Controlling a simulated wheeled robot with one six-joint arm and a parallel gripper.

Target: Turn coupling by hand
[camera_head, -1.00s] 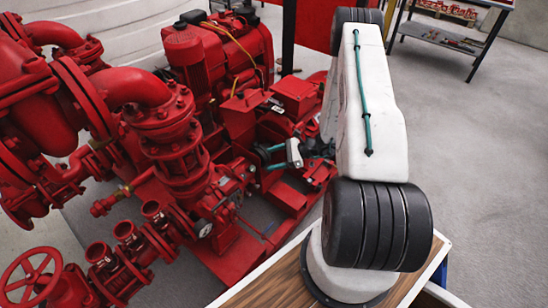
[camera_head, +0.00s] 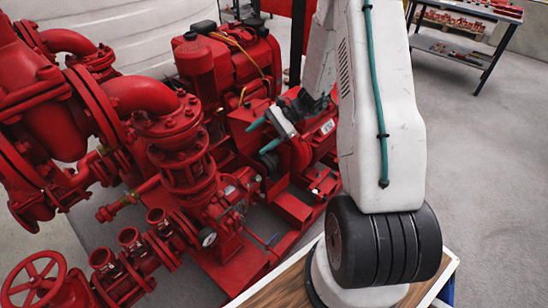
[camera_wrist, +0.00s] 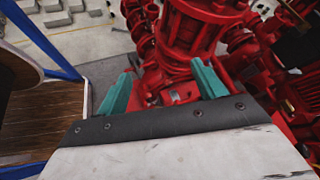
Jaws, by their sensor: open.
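The red fire pumpset (camera_head: 185,165) fills the left and middle of the head view. Its coupling is not clearly seen; the area between the pump and the red engine (camera_head: 235,65) is partly behind my gripper. My gripper (camera_head: 262,134) is open and empty, its two teal fingers apart and pointing left, in front of the red machinery. In the wrist view, my gripper (camera_wrist: 163,86) shows both teal fingers spread, with red pump casing (camera_wrist: 185,50) beyond them. I cannot tell whether the fingers touch anything.
Red pipes and flanges (camera_head: 140,95) rise on the left, with a handwheel (camera_head: 32,278) at the lower left. A gauge (camera_head: 208,238) sits low on the pump. A bench with red parts (camera_head: 468,45) stands at the back right. The grey floor (camera_head: 480,150) at right is clear.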

